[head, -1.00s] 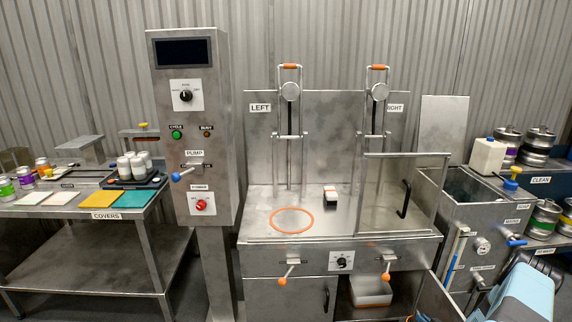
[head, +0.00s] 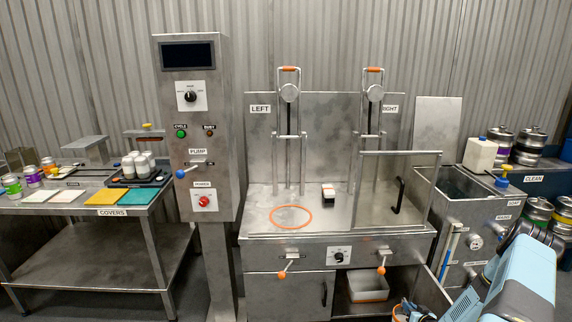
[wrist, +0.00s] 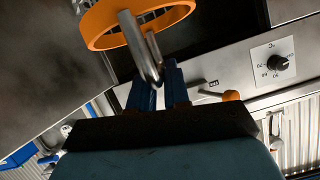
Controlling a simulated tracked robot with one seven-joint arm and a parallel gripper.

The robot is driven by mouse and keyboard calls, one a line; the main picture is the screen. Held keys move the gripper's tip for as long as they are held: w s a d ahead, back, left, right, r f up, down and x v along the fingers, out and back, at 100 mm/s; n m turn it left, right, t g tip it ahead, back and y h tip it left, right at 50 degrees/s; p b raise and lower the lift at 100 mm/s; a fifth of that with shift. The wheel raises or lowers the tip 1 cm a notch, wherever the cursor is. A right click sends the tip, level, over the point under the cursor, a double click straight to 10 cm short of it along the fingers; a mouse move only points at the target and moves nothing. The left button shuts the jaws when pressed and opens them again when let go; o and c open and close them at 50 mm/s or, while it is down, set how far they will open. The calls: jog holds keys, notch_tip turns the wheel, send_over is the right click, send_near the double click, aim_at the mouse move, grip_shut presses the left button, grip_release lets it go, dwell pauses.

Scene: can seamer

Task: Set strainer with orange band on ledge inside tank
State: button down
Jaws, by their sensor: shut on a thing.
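The strainer shows in the wrist view as a wide orange band (wrist: 103,30) with a bent metal handle (wrist: 138,45). My gripper (wrist: 158,85), with blue fingers, is shut on that handle. In the head view, a bit of orange (head: 399,311) shows at the bottom edge beside my arm, low in front of the open cabinet. The steel tank (head: 482,212) stands at the right, open at the top. The ledge inside it cannot be made out.
A counter (head: 255,228) with an orange ring and a framed clear guard (head: 399,153) stands left of the tank. An open cabinet door (head: 428,300) juts out below. Kegs (head: 530,146) stand at the far right.

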jog(key=w+a+r, duration=0.1)
jog(key=a+r, duration=1.2)
jog(key=r, duration=0.3)
jog(key=w+a+r+h, duration=0.1)
jog(key=a+r, duration=1.3)
jog(key=r, duration=0.3)
jog(key=shift+w+a+m, duration=0.3)
jog(key=shift+w+m, duration=0.1)
jog(key=shift+w+d+r, duration=0.1)
jog(key=shift+d+r, duration=0.05)
jog(key=shift+r, duration=0.15)
jog(key=shift+f, duration=0.1)
jog(key=s+f, duration=0.6)
jog(key=f, duration=0.1)
jog(key=shift+d, duration=0.1)
